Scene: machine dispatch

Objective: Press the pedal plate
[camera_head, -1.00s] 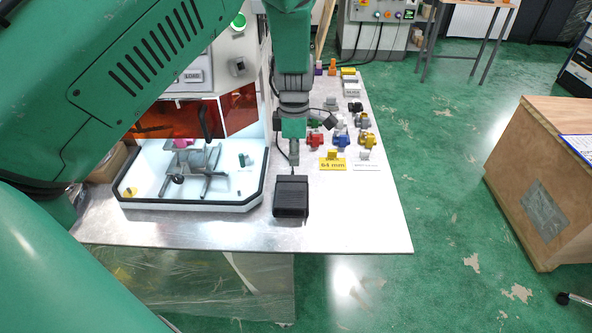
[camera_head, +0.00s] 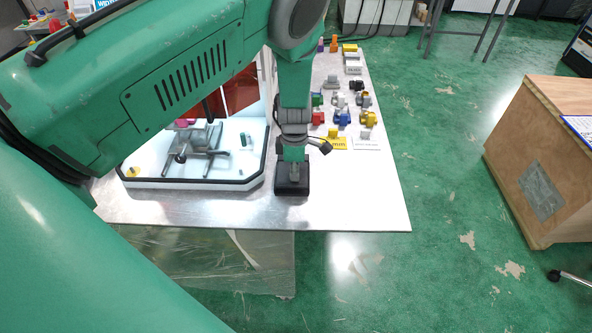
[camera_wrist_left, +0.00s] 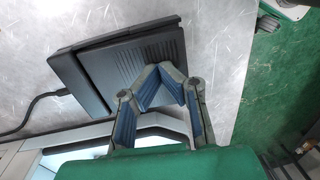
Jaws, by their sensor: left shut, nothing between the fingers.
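The black pedal (camera_head: 283,189) sits on the metal table near its front edge. Its ridged plate also shows in the left wrist view (camera_wrist_left: 120,62), with a cable at its left side. My left gripper (camera_head: 294,179) points down over the pedal and hides much of it in the head view. In the left wrist view the shut, empty fingertips (camera_wrist_left: 162,72) are over the plate's lower right part. They look at or very near its surface; I cannot tell whether they touch. My right gripper is not in view.
A white machine tray (camera_head: 190,185) with a black rim and a clamp fixture stands left of the pedal. Coloured valve parts (camera_head: 342,118) and a yellow label block (camera_head: 338,143) lie behind it to the right. The table front (camera_head: 345,205) is clear.

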